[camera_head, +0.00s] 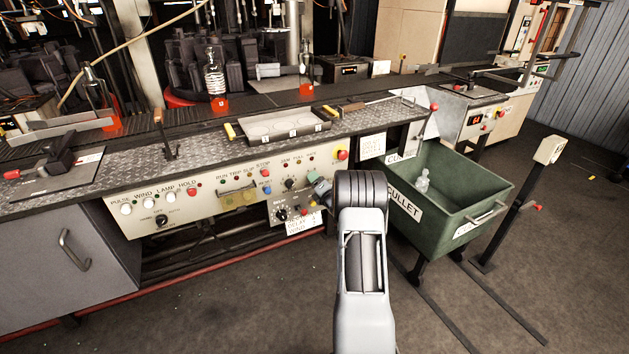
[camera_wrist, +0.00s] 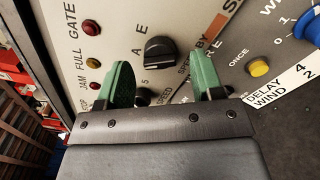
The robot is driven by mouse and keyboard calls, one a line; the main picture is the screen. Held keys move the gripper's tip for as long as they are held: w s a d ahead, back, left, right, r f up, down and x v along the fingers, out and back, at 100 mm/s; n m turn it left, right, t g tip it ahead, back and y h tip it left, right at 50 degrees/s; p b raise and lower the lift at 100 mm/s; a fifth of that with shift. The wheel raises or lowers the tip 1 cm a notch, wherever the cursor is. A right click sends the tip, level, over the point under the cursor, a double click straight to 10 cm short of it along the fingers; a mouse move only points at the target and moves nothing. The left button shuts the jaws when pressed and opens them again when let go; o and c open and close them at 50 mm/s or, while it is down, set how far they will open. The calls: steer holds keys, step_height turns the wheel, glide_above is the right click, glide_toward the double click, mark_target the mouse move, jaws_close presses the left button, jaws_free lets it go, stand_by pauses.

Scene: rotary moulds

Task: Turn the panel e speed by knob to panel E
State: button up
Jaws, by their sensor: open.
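In the wrist view, the black speed by knob (camera_wrist: 159,50) sits on the cream panel, with the letters A and E printed beside it. Its pointer setting is hard to read. My gripper (camera_wrist: 162,58) is open, its two green fingers to the left and right of this knob; I cannot tell how close they are to the panel. A second dark knob marked SPEED (camera_wrist: 144,95) shows partly behind the gripper. In the head view, my gripper (camera_head: 318,185) is at the right part of the control panel (camera_head: 208,205) and hides the speed by knob.
Red (camera_wrist: 92,27) and yellow (camera_wrist: 92,62) lamps lie left of the fingers in the wrist view; a yellow button (camera_wrist: 259,67) and a blue knob (camera_wrist: 308,27) lie right. In the head view, a green cullet cart (camera_head: 480,180) stands right of my arm. A red emergency button (camera_head: 342,155) is close by.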

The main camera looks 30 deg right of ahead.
steer(key=shift+w+d, duration=0.15)
steer(key=shift+w, duration=0.95)
steer(key=c, duration=0.9)
